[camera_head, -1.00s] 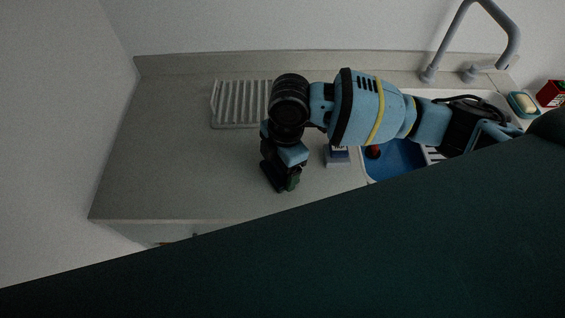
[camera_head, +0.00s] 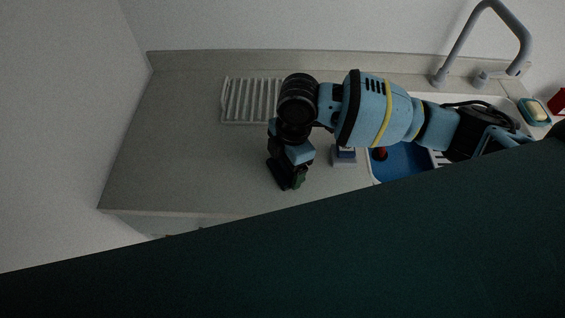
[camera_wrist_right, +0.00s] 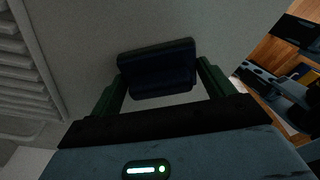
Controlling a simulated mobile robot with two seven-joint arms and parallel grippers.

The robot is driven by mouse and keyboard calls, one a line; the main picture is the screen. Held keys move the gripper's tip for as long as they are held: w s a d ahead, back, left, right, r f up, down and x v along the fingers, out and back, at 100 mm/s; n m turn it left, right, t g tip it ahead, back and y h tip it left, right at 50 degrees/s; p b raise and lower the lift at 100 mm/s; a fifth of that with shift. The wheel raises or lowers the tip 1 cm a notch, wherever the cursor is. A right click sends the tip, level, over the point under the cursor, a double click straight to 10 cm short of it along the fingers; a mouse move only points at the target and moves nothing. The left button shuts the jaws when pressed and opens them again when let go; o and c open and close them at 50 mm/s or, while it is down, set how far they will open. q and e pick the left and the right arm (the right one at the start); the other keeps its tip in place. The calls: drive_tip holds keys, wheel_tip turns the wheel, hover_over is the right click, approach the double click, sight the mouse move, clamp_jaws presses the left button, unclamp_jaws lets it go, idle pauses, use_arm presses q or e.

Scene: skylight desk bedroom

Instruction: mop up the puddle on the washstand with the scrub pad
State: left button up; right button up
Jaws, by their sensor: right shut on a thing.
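My right gripper (camera_head: 290,178) is low over the front part of the grey washstand top (camera_head: 170,160). In the right wrist view its green fingers (camera_wrist_right: 160,85) are shut on a dark blue pad (camera_wrist_right: 157,68), which looks like the scrub pad. The pad lies flat-on between the fingertips, at or close to the countertop; I cannot tell if it touches. I cannot make out the puddle in either view; the arm hides part of the top. My left gripper is not in view.
A ribbed drainboard (camera_head: 250,100) lies behind the gripper. A small blue-and-white item (camera_head: 344,157) stands right of it, beside the blue sink basin (camera_head: 405,162) with a red thing (camera_head: 380,154) in it. A tap (camera_head: 490,35) and soap dish (camera_head: 534,111) are farther right. The left countertop is clear.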

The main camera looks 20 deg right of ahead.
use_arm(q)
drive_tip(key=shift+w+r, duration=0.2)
use_arm(e)
drive_tip(key=shift+d, duration=0.5)
drive_tip(key=shift+d, duration=0.1)
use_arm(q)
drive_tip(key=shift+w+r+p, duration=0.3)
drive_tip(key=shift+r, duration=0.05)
use_arm(e)
drive_tip(key=shift+d, duration=0.9)
drive_tip(key=shift+a, duration=0.15)
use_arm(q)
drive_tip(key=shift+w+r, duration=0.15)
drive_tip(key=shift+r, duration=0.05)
use_arm(e)
drive_tip(key=shift+a, duration=0.9)
drive_tip(key=shift+r+p, duration=0.6)
drive_tip(key=shift+r, duration=1.4)
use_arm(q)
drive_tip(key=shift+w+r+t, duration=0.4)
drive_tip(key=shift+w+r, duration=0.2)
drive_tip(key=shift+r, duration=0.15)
use_arm(e)
drive_tip(key=shift+r, duration=2)
